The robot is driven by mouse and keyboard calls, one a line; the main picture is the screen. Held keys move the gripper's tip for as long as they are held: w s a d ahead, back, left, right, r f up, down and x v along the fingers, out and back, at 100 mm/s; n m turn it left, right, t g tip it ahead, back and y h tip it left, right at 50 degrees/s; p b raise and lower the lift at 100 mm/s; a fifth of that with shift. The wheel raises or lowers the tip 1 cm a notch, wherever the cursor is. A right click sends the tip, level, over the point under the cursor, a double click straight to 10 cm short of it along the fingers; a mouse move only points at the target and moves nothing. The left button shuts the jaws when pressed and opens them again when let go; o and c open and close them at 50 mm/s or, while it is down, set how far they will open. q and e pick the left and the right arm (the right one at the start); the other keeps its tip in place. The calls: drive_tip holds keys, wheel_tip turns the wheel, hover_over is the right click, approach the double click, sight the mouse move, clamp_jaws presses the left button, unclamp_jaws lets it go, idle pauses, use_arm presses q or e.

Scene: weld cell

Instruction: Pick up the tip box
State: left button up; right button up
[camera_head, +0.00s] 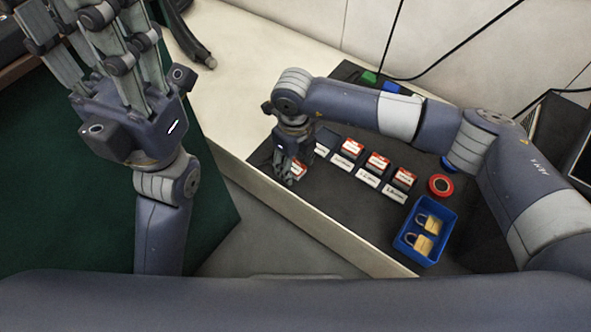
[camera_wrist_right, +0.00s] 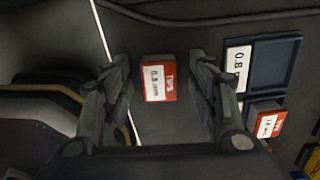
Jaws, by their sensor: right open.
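A small red-and-white tip box (camera_wrist_right: 158,78) marked 0.8 mm lies between the fingers of my right gripper (camera_wrist_right: 165,88) in the right wrist view. The fingers are open, with a gap on either side of the box. In the head view the right gripper (camera_head: 290,178) points down over the dark mat, and the tip box (camera_head: 299,169) shows partly behind its fingers. An empty dark holder (camera_wrist_right: 275,65) labelled 0.8 is to the right in the wrist view. My left gripper (camera_head: 95,40) is empty with its fingers spread, upper left in the head view; its tips are partly cut off.
Several more red-and-white tip boxes (camera_head: 377,161) sit in labelled holders on the dark mat (camera_head: 335,205). A red round object (camera_head: 441,186) and a blue tray (camera_head: 452,217) with two brass padlocks (camera_head: 422,244) are to the right.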

drive_tip(key=c, duration=1.2)
drive_tip(key=shift+r, duration=0.1)
